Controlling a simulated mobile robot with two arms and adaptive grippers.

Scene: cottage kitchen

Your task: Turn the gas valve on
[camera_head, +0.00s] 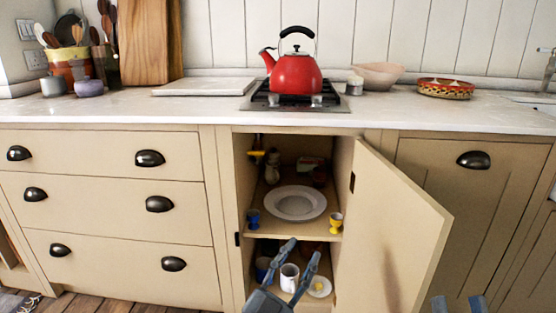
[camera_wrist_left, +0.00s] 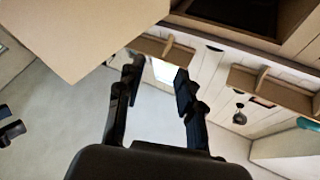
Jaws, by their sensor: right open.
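The gas valve has a yellow handle (camera_head: 256,157) and sits at the upper left inside the open cabinet, below the stove. Its handle looks roughly level, and the pipe behind it is hard to make out. My left gripper (camera_head: 300,250) is open and empty in front of the lower shelf, below and to the right of the valve. Its two parted fingers also show in the left wrist view (camera_wrist_left: 158,72); the valve cannot be made out there. My right gripper (camera_head: 459,303) is open at the bottom right edge, with only its fingertips showing, well away from the valve.
The cabinet door (camera_head: 397,225) stands open to the right. A white plate (camera_head: 296,203), a blue egg cup (camera_head: 254,219) and a yellow egg cup (camera_head: 336,222) stand on the middle shelf. A white mug (camera_head: 289,277) stands below. A red kettle (camera_head: 297,75) sits on the stove.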

